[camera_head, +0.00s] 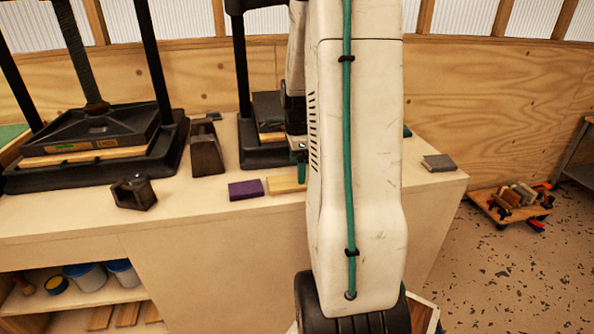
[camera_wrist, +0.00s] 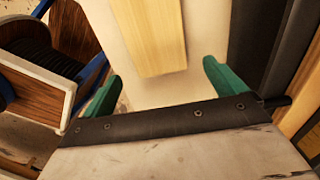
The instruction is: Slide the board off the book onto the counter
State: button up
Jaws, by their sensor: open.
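A pale wooden board (camera_head: 285,184) lies flat near the front of the counter (camera_head: 225,213), just right of a purple book (camera_head: 245,189). In the wrist view a pale board (camera_wrist: 150,35) extends from the top edge down between the fingers' directions. I cannot tell whether a book lies under it. My gripper (camera_wrist: 160,82) is open, its two green fingers spread wide with nothing held. In the head view only a bit of a green finger (camera_head: 302,171) shows at the board's right end; my arm hides the rest.
A large black press (camera_head: 90,130) stands left and a smaller press (camera_head: 262,155) behind the board. Dark metal blocks (camera_head: 206,155) (camera_head: 133,193) sit between. A grey book (camera_head: 438,163) lies at the right counter end. A low dolly (camera_head: 510,204) is on the floor.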

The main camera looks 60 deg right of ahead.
notch_tip(320, 180, up, 6)
jog(key=shift+f, duration=0.25)
dwell(0.5)
jog(key=s+a+r+n, duration=0.2)
jog(key=s+a+n, duration=0.3)
jog(key=a+n, duration=0.4)
jog(key=s+a+r+n+t, duration=0.1)
jog(key=s+a+r+n, duration=0.2)
jog(key=a+n, duration=0.5)
jog(key=s+a+r+n, duration=0.3)
jog(key=s+a+n, duration=0.3)
jog(key=a, duration=1.2)
jog(key=n, duration=0.3)
jog(key=shift+s+a+r+n, duration=0.25)
jog(key=shift+s+a+n, duration=0.05)
jog(key=shift+a, duration=0.05)
